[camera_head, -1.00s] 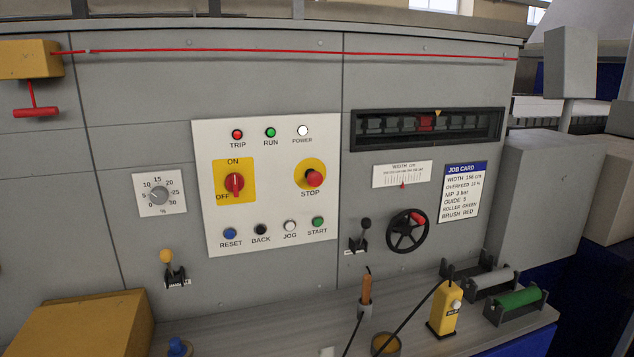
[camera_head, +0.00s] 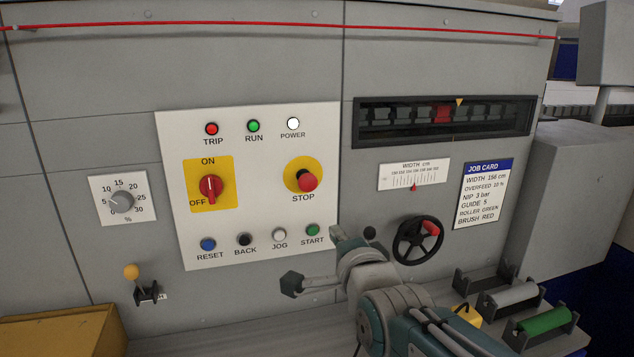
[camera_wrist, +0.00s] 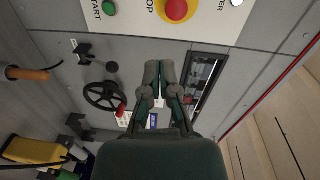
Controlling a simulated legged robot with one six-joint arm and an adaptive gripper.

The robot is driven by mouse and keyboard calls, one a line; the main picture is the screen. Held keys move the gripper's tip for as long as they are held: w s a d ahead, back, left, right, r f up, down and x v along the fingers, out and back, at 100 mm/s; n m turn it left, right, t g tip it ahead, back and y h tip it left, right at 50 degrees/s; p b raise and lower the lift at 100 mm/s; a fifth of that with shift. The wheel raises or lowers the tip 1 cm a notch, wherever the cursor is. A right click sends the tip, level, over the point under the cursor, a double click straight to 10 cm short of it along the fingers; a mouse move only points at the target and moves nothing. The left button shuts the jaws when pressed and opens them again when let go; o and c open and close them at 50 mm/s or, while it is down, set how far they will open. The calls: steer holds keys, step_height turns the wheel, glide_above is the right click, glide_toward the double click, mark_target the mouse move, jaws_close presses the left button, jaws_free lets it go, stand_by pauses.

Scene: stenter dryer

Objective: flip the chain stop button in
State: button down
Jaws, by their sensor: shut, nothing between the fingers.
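The red mushroom-shaped stop button (camera_head: 307,181) sits on a round yellow plate above the label STOP, on the white control panel (camera_head: 262,135). It stands out from the panel. In the wrist view the stop button (camera_wrist: 175,9) is at the top edge, partly cut off. My gripper (camera_wrist: 160,66) is shut and empty in the wrist view, its fingertips apart from the button in the picture. In the head view my arm (camera_head: 375,285) reaches up from the bottom, its end below and right of the button. The arm's end is too foreshortened there to show the fingers clearly.
A red ON/OFF switch (camera_head: 210,188) and a row of push buttons including green START (camera_head: 312,230) share the panel. A handwheel (camera_head: 418,240) and a black lever knob (camera_head: 369,232) are close to my arm. A red cord (camera_head: 250,24) runs along the top.

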steer(key=shift+w+r+m+t, duration=0.5)
steer(key=shift+w+r+m, duration=0.2)
steer(key=shift+w, duration=0.15)
glide_toward(309, 184)
steer(key=w, duration=0.2)
steer(key=w+a, duration=0.1)
steer(key=w, duration=0.4)
steer(key=shift+w+a+f, duration=0.15)
steer(key=shift+w+f, duration=0.05)
steer(key=shift+w, duration=0.2)
steer(key=shift+w, duration=0.1)
steer(key=w, duration=0.2)
steer(key=shift+w+a, duration=0.25)
steer(key=shift+w+r, duration=0.1)
steer(key=shift+r, duration=0.1)
